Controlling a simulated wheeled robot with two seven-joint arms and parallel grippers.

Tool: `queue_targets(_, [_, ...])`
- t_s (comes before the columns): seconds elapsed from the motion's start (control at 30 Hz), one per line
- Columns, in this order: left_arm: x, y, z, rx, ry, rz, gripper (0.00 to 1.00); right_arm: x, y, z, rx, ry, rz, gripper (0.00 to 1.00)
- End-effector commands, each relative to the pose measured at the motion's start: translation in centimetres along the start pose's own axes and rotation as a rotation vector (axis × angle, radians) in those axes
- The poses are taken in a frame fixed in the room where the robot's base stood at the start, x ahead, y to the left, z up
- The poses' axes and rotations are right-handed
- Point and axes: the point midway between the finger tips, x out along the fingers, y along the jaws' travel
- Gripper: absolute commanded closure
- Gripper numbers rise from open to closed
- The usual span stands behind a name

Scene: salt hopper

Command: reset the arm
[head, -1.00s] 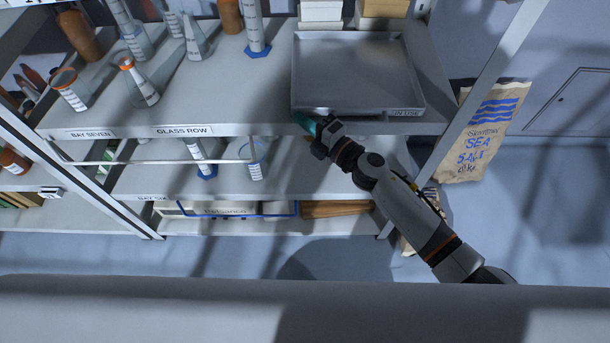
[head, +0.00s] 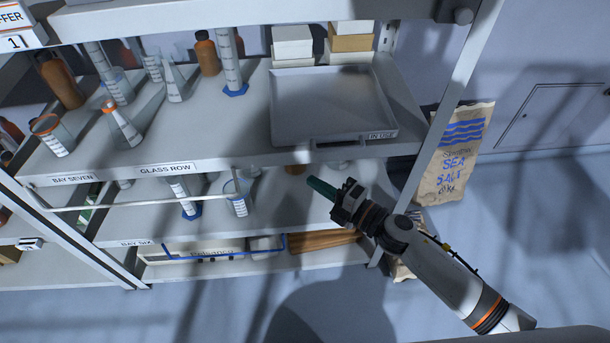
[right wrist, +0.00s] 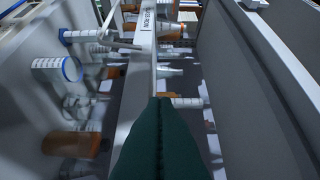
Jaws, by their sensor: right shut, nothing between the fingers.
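My right gripper (head: 322,188) has dark green fingers, which are shut with nothing between them. In the head view it is in front of the shelving, just below the upper shelf's front edge and the grey tray. Its arm comes in from the lower right. In the right wrist view the shut green fingers (right wrist: 162,135) fill the lower middle, pointing toward the shelf edge. My left gripper does not show in either view.
A grey tray (head: 287,121) marked IN USE sits on the upper shelf, right of glassware and brown bottles. The GLASS ROW shelf edge (head: 215,164) is close to my gripper. A sea salt sack (head: 440,180) stands at right. The floor (head: 520,260) at lower right looks clear.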

Motion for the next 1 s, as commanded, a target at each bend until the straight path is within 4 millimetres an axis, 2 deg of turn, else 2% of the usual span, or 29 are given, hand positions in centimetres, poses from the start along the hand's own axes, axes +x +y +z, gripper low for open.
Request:
queue_targets(0.27, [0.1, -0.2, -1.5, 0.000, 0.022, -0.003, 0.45, -0.7, 0.0, -0.1, 0.002, 0.002, 0.001, 1.00])
queue_targets(0.37, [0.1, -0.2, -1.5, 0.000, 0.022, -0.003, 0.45, -0.9, 1.5, -0.8, 0.050, 0.037, 0.022, 1.00])
queue_targets(0.43, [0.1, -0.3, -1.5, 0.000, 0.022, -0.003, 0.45, -1.4, 4.0, -2.1, 0.130, 0.098, 0.056, 1.00])
queue_targets(0.47, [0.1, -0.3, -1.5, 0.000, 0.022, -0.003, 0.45, -1.8, 5.5, -2.8, 0.174, 0.135, 0.076, 1.00])
queue_targets(0.57, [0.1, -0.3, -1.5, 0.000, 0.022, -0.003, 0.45, -4.0, 11.7, -5.0, 0.363, 0.285, 0.155, 1.00])
queue_targets(0.63, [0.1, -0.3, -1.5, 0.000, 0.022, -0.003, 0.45, -6.3, 16.6, -6.0, 0.506, 0.404, 0.214, 1.00])
queue_targets(0.73, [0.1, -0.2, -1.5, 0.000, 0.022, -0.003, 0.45, -10.2, 23.3, -6.2, 0.698, 0.570, 0.294, 1.00])
queue_targets(0.8, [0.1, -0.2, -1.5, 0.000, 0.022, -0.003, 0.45, -13.3, 27.6, -5.5, 0.824, 0.683, 0.348, 1.00])
queue_targets(0.87, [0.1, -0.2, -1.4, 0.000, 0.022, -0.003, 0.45, -16.1, 31.2, -4.4, 0.928, 0.780, 0.394, 1.00])
queue_targets(0.9, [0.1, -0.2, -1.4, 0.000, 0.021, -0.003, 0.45, -18.1, 33.4, -3.4, 0.994, 0.844, 0.424, 1.00])
queue_targets(0.97, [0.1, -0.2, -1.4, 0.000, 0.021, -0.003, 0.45, -21.0, 36.4, -1.7, 1.090, 0.940, 0.467, 1.00])
queue_targets(1.0, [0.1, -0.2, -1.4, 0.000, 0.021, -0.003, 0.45, -23.1, 38.3, -0.2, 1.153, 1.004, 0.498, 1.00])
